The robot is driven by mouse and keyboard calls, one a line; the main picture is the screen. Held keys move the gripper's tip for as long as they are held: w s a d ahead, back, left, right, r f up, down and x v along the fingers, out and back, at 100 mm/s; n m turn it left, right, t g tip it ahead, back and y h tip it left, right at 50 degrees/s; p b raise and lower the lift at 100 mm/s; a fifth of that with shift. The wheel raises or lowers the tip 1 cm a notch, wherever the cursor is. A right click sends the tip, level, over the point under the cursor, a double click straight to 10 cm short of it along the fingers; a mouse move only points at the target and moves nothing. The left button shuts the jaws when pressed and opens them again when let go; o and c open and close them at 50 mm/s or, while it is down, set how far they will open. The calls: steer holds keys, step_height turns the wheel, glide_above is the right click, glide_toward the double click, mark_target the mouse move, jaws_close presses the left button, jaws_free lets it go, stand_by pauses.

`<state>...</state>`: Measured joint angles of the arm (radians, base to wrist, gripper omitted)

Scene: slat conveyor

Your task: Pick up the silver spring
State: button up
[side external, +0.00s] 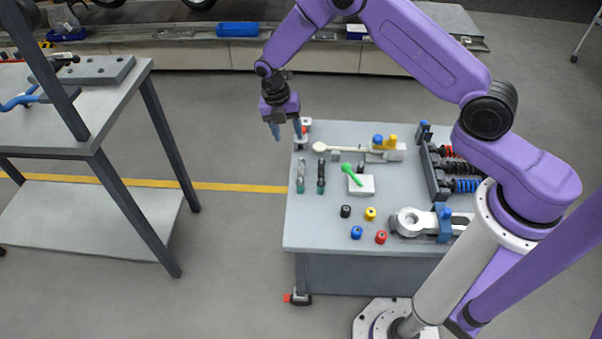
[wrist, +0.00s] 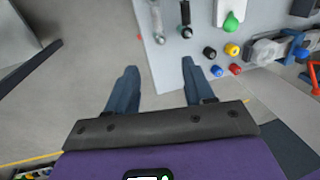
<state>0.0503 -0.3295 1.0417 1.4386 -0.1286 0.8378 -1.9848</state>
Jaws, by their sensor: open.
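My gripper (side external: 287,136) is open and empty, pointing down above the far left corner of the grey worktable (side external: 330,225). In the wrist view its two blue fingers (wrist: 158,66) are spread wide, with bare floor and the table edge between and beyond them. I cannot pick out a silver spring for certain. A dark rack (side external: 435,172) at the table's right holds coil springs: a red one (side external: 447,152), a dark one and a blue one (side external: 466,185). My gripper is far to the left of this rack.
A silver-grey tool (side external: 301,177) and a black tool (side external: 321,176) lie at the table's left. A green spoon-shaped piece (side external: 352,173) rests on a white block (side external: 361,187).

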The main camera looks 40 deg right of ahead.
glide_above(300, 174)
step_height(300, 174, down, 11)
steer(key=shift+w+f, duration=0.15)
steer(key=shift+f, duration=2.7)
jaws_close()
